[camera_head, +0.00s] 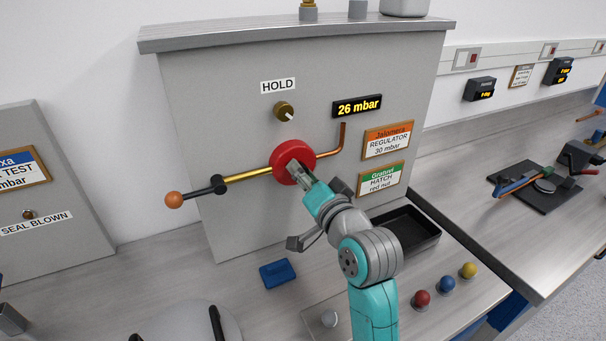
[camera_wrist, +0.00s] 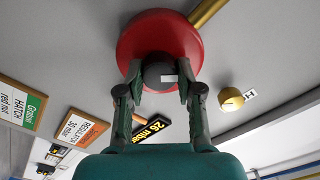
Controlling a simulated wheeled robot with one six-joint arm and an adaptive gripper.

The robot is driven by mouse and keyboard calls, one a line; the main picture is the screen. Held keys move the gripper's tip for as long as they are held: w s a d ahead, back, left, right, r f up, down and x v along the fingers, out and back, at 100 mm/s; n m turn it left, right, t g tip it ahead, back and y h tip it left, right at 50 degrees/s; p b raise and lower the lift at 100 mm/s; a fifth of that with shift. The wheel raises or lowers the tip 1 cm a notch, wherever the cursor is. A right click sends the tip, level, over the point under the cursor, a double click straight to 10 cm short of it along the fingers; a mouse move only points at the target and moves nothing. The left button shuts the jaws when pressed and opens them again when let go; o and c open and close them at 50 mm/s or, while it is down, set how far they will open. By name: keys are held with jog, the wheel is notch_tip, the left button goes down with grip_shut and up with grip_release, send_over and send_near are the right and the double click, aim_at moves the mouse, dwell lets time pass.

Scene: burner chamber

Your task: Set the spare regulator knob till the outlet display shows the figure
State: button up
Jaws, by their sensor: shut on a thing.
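The red regulator (camera_head: 293,162) sits on the grey panel, on a pipe line of brass and copper. Its dark knob (camera_wrist: 158,74) with a white mark shows in the wrist view. My gripper (camera_head: 309,178) is shut on this knob, one finger on each side, and it also shows in the wrist view (camera_wrist: 158,92). The outlet display (camera_head: 357,106) reads 26 mbar. An orange-headed card (camera_head: 388,140) reads "REGULATOR 30 mbar". In the head view my fingers hide most of the knob.
A brass knob (camera_head: 284,111) sits below a HOLD label (camera_head: 278,87). A black-handled lever (camera_head: 196,190) with an orange end lies left of the regulator.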

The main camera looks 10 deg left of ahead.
jog(key=shift+m, duration=0.3)
jog(key=o, duration=1.2)
jog(key=shift+c, duration=0.2)
jog(key=shift+d, duration=0.1)
jog(key=v, duration=1.2)
